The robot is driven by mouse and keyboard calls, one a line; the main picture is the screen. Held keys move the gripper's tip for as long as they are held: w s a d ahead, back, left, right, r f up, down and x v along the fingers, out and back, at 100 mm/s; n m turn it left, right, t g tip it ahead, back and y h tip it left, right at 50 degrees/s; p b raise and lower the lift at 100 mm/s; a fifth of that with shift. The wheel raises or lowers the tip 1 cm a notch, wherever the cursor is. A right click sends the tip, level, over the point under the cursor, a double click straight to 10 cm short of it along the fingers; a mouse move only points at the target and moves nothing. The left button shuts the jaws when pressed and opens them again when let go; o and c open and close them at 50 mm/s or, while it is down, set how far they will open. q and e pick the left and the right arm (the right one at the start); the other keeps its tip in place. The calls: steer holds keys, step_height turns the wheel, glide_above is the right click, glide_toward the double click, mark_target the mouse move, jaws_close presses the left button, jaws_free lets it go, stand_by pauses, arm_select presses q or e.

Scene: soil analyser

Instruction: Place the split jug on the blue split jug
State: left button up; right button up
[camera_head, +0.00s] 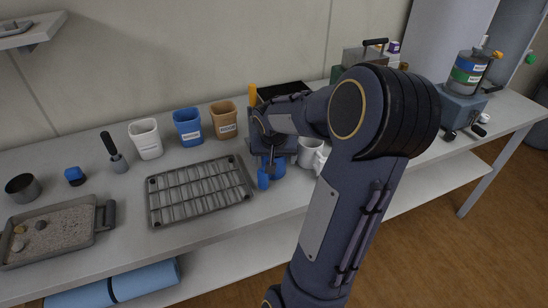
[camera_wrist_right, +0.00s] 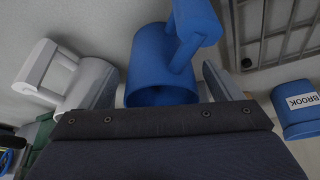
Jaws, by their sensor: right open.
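The blue jug (camera_head: 263,178) is on the bench, mostly hidden behind my right gripper (camera_head: 270,158) in the head view. In the right wrist view the blue jug (camera_wrist_right: 160,65) is between the two spread fingers of my right gripper (camera_wrist_right: 162,85), with its handle toward the top right. The fingers are open, and I cannot tell whether either touches it. A white jug (camera_head: 310,152) stands just to the right of it; it also shows in the right wrist view (camera_wrist_right: 88,82), beside the left finger. My left gripper is not in view.
A grey slotted rack (camera_head: 200,190) lies to the left of the jugs. White (camera_head: 146,140), blue (camera_head: 188,128) and brown (camera_head: 224,121) labelled bins stand behind it. A tray of soil (camera_head: 55,232) is at far left. An apparatus (camera_head: 467,75) stands at right.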

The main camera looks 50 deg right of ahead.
steer(key=v, duration=1.1)
steer(key=s+a+f+n+t+y+p, duration=0.1)
steer(key=s+a+n+y, duration=0.2)
steer(key=a, duration=1)
steer(key=s+a+f+n+t+y, duration=0.2)
steer(key=s+a+n+y, duration=0.2)
steer(key=a, duration=1)
steer(key=shift+s+a+f+n+p, duration=0.25)
steer(key=shift+s+n+p, duration=0.15)
steer(key=shift+s+n, duration=0.55)
steer(key=shift+w, duration=0.15)
steer(key=shift+c, duration=0.5)
